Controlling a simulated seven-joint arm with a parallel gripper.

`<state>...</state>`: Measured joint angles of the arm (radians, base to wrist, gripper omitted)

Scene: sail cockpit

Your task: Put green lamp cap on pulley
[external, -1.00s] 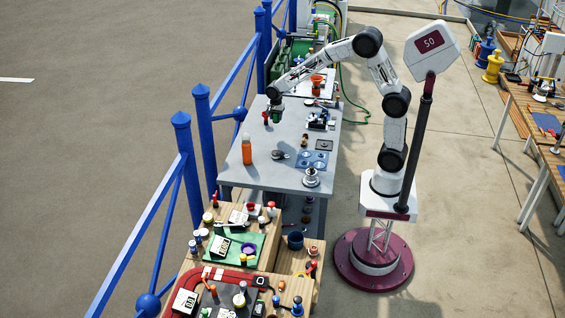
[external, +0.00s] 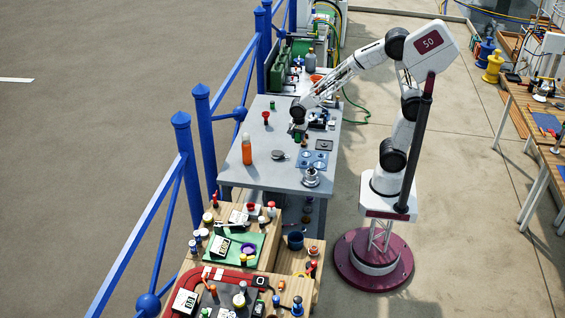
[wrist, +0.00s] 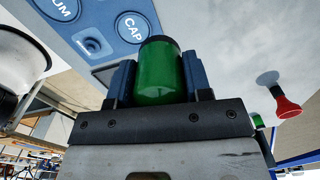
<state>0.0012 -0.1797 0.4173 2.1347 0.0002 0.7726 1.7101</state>
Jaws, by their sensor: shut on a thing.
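My gripper (external: 298,134) is shut on the green lamp cap (wrist: 158,72), a green cylinder with a dark end, between its two blue-grey fingers. The cap also shows as a small green spot under the gripper in the external view (external: 297,137). It is held over the grey table, near a blue panel (wrist: 92,40) with round marks, one labelled CAP. A silver, drum-like fitting (external: 311,177) stands at the table's front right. A flat dark grey round piece (external: 278,155) lies left of the panel. I cannot tell which of these is the pulley.
An orange bottle (external: 247,150) stands at the table's left. A red funnel-shaped piece (external: 265,117) and another small green piece (external: 272,104) stand at the back left. Dark blue hardware (external: 318,120) is just right of my gripper. The table's left middle is mostly clear.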

